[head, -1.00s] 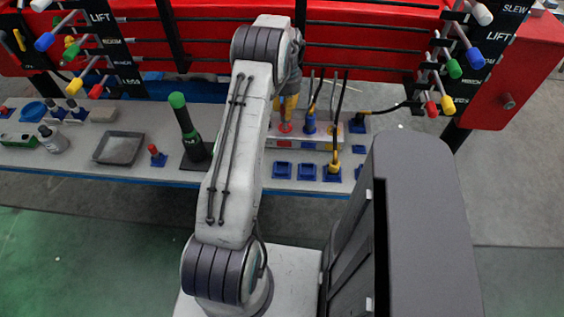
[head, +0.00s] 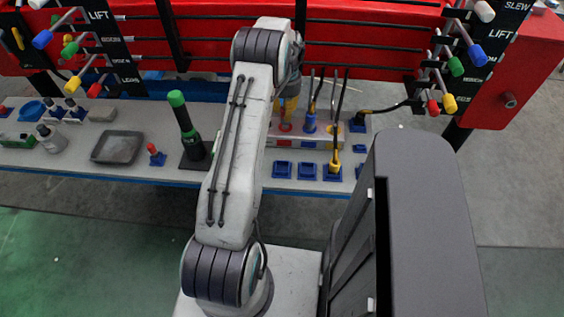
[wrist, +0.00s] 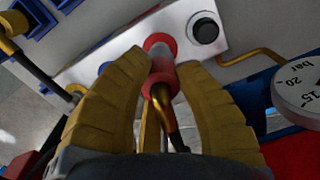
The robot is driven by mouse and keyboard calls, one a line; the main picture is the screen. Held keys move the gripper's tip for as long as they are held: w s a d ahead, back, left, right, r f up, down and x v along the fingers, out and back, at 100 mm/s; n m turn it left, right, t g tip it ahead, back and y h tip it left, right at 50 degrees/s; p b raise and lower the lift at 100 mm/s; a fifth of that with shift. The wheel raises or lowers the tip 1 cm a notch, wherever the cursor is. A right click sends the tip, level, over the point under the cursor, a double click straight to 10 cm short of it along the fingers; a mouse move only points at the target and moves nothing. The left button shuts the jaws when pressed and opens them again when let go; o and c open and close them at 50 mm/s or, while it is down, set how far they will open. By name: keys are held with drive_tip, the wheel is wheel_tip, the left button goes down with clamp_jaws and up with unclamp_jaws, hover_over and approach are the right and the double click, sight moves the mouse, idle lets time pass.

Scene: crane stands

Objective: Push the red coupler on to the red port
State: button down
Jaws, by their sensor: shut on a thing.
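The red coupler (wrist: 162,80) stands between the two yellow fingers of my gripper (wrist: 165,70) in the wrist view, with a brass bent pipe and dark hose behind it. The gripper is shut on it. The red port (wrist: 158,42) shows as a red ring on the light metal block, right in front of the coupler and in line with it. I cannot tell whether the coupler is seated or only close. In the head view my gripper (head: 287,106) is just above the red port (head: 285,127), and my arm hides most of the coupler.
A blue coupler with a hose (head: 310,122) stands just right of the red port. A black knob (wrist: 204,28) is on the block. A pressure gauge (wrist: 302,92) is close at the right. Blue sockets (head: 307,171) and a yellow coupler (head: 334,165) are in front.

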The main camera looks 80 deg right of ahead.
drive_tip(key=shift+f+b, duration=0.55)
drive_tip(key=shift+f, duration=0.2)
drive_tip(key=c, duration=0.9)
unclamp_jaws()
drive_tip(key=shift+r, duration=0.15)
drive_tip(key=shift+r+p, duration=1.65)
drive_tip(key=shift+r, duration=0.75)
wheel_tip(320, 180, up, 12)
